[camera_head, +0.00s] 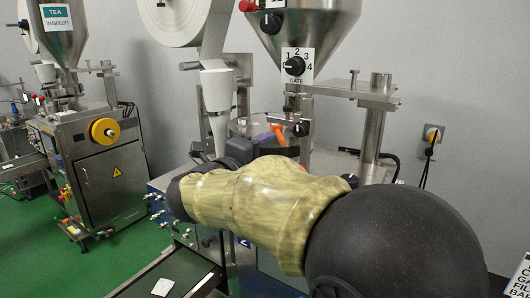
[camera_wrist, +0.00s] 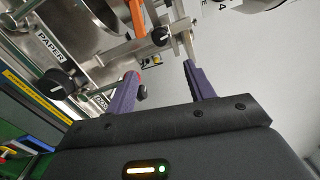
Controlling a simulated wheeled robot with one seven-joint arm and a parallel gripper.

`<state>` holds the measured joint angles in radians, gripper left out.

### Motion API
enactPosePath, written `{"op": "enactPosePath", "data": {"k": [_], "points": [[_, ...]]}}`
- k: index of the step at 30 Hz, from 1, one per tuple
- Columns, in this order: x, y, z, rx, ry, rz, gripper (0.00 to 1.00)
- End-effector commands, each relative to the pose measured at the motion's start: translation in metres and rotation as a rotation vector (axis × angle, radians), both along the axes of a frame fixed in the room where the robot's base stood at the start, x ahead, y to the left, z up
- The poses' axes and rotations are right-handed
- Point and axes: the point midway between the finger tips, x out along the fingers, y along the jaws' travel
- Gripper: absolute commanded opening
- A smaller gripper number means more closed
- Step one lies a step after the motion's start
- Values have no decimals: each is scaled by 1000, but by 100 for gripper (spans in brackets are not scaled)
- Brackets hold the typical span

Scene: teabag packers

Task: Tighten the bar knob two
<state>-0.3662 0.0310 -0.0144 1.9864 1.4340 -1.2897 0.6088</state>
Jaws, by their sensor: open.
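My gripper (camera_wrist: 165,76) is open in the wrist view, with two purple fingers apart and nothing between their tips. A black knob (camera_wrist: 160,36) on a metal bar shows beyond the fingertips, near the gap between them. A second, larger black knob (camera_wrist: 57,83) sits on a plate beside a PAPER label, left of the fingers. A small dark knob (camera_wrist: 142,92) shows close by the left finger; I cannot tell whether it touches. No label readably marks bar knob two. In the head view a black knob (camera_head: 301,128) shows below the hopper; my arm hides much of the area around it.
An orange lever (camera_wrist: 137,17) rises near the bar, left of the fingertips. The gate dial (camera_head: 294,66), numbered 1 to 4, is on the hopper (camera_head: 305,25). Metal posts and a plate (camera_head: 350,93) stand at right. A second tea machine (camera_head: 105,175) stands at left.

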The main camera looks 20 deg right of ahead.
Motion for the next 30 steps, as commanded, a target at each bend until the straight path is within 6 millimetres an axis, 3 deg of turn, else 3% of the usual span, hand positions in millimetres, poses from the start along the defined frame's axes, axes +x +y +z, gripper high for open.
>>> {"op": "enactPosePath", "data": {"k": [8,13,17,20,23,27,30], "points": [[27,11,-17,-143,134,200,53],[48,35,-62,-354,374,492,53],[46,55,-114,-515,601,727,53],[30,66,-160,-631,790,909,53],[2,72,-209,-734,990,1095,53],[-56,68,-274,-848,1283,1359,53],[-104,59,-308,-905,1467,1540,53]]}}
